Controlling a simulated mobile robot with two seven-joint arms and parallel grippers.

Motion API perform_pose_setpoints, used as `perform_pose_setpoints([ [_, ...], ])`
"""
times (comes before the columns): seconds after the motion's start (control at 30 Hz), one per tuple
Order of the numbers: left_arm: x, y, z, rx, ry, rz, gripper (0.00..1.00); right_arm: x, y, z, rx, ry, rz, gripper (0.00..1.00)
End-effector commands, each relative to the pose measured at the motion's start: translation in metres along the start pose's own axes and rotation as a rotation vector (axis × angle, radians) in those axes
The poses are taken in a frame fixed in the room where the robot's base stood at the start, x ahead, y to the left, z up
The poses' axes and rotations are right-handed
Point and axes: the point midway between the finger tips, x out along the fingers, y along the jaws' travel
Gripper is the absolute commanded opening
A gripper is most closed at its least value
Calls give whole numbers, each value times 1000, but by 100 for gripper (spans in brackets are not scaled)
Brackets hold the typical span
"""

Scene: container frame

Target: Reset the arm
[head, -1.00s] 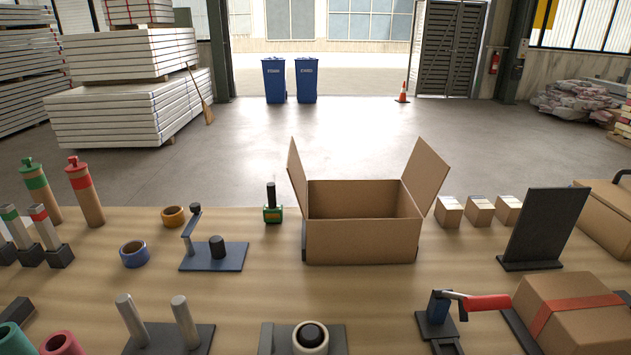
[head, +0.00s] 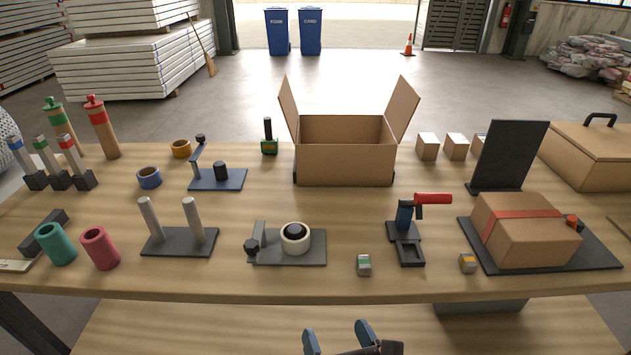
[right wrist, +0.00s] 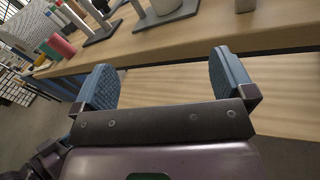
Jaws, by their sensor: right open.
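My right gripper (head: 338,338) shows at the bottom middle of the head view, in front of the table's front edge. Its two blue-padded fingers stand wide apart with nothing between them. In the right wrist view the same open gripper (right wrist: 165,85) faces the table edge, its fingers empty and below the tabletop items. My left gripper is not in view. An open cardboard box (head: 344,165) with raised side flaps stands at the back middle of the wooden table (head: 300,205).
Along the front stand a tape holder (head: 315,252), a red-handled tool (head: 405,255) on a stand, two small blocks and a red-banded carton (head: 525,235) on a dark plate. Cups and a two-peg stand (head: 180,243) are at left. A lower shelf (head: 200,325) lies below the tabletop.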

Motion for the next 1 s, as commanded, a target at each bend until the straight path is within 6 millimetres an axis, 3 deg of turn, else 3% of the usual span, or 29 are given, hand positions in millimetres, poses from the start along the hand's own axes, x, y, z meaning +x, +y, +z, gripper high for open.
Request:
perform_pose_setpoints([
  [0.27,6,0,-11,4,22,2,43,5,-18,-7,680,60,-55,100],
  [0.57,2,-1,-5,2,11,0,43,-4,-75,-21,1604,43,-256,100],
  [0.8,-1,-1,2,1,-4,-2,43,-42,-141,-41,2358,-143,-476,100],
  [0.9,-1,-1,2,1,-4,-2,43,-67,-170,-49,2593,-267,-556,100],
  [1.0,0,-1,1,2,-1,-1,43,-99,-199,-58,2721,-397,-627,100],
])
